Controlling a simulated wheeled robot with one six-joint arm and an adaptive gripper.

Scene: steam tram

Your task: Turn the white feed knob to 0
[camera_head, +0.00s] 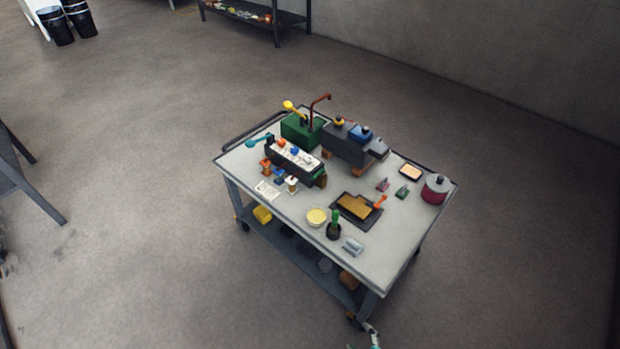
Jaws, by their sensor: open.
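A small white knob (292,182) sits at the front of a dark control box with a white top (297,160) on the trolley. It is the rightmost of a short row, with a blue knob (280,178) and an orange knob (266,166) to its left. The white knob is too small for me to read its pointer or any scale marks. My gripper is not in view. A small white and teal piece shows at the bottom edge, and I cannot tell what it is.
The parts stand on a grey wheeled trolley (285,236). Behind the control box are a green box (298,131) with a yellow-knobbed lever and a dark grey block (345,147). A dark tray (345,212), a red pot (435,190) and small items lie at right. Open floor surrounds the trolley.

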